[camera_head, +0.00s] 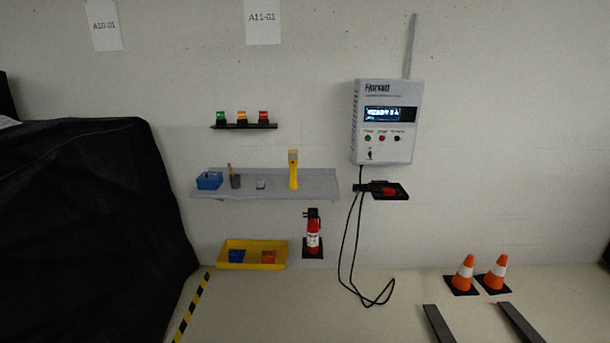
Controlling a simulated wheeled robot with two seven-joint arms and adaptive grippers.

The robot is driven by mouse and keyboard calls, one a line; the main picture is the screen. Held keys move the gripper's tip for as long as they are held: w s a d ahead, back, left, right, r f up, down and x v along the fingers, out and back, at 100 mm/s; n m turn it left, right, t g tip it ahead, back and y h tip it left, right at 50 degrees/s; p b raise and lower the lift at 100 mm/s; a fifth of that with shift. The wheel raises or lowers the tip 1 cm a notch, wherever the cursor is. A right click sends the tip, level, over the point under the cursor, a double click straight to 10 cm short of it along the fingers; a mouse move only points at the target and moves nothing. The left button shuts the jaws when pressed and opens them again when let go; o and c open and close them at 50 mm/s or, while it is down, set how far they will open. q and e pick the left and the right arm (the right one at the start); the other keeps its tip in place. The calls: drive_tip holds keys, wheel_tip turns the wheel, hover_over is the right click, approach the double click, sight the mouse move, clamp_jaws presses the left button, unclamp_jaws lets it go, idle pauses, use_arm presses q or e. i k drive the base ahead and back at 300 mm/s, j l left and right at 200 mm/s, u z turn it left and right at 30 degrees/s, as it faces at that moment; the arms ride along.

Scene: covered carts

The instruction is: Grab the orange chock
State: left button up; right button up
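The orange chock (268,257) sits in a yellow tray (252,243) low by the wall, left of centre. A blue chock (236,256) sits to its left in the same tray, with a gap between them. Both are small in this view. Neither of my grippers is in view.
A large black-covered cart (85,220) fills the left side. A grey shelf (318,183) is above the tray, and a red fire extinguisher (313,236) is to its right. A black cable (345,255) hangs to the floor. Traffic cones (464,273) and dark bars (437,325) are at right.

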sight(268, 257)
drive_tip(key=i, duration=1.55)
drive_tip(key=i+l+u, duration=0.2)
drive_tip(key=i, duration=0.6)
drive_tip(key=i+l+u, duration=0.1)
drive_tip(key=i+u, duration=0.15)
drive_tip(key=i, duration=0.25)
drive_tip(key=i+l+u, duration=0.3)
drive_tip(key=i, duration=0.2)
drive_tip(key=j, duration=0.1)
